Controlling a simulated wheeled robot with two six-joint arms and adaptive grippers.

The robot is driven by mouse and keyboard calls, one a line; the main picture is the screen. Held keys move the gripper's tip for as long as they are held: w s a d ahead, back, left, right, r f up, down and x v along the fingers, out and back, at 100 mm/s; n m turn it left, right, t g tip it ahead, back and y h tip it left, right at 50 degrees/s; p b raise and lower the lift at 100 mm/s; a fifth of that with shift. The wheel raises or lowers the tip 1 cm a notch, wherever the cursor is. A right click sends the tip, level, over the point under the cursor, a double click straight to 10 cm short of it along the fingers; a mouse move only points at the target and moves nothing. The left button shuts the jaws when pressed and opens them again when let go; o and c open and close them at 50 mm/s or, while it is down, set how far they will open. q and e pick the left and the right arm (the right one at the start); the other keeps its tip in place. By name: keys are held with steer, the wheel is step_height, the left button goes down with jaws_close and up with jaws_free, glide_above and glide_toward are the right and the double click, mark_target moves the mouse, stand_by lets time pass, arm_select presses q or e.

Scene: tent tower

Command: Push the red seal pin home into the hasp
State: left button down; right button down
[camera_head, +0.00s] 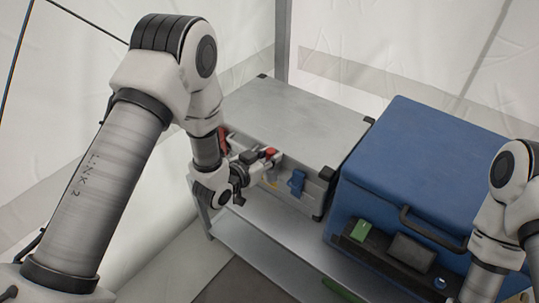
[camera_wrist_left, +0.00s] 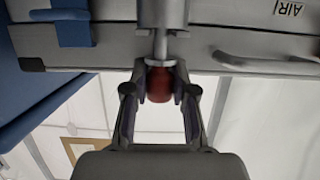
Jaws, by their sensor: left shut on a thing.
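The red seal pin (camera_wrist_left: 160,84) is between the fingers of my left gripper (camera_wrist_left: 158,92), which is shut on its red head. In the wrist view a bright metal shank and collar run from the red head toward the grey hasp (camera_wrist_left: 162,14) on the case front. A length of shank shows between head and hasp; how deep its tip sits is hidden. In the head view the red head (camera_head: 271,152) shows at the left gripper (camera_head: 266,159), at the front of the grey case (camera_head: 300,120). My right arm shows at the right edge, its gripper out of view.
The case has a blue latch (camera_head: 297,182) beside the hasp and a red part (camera_head: 222,138) at its left. It stands on a metal shelf (camera_head: 255,222). A blue cooler box (camera_head: 440,160) with a handle stands close on the right. White tent walls are behind.

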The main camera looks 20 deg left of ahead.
arm_select(q)
steer(key=shift+f+b, duration=0.55)
steer(key=shift+f, duration=0.35)
steer(key=c, duration=0.9)
jaws_free()
steer(key=shift+o, duration=0.2)
steer(key=v, duration=1.2)
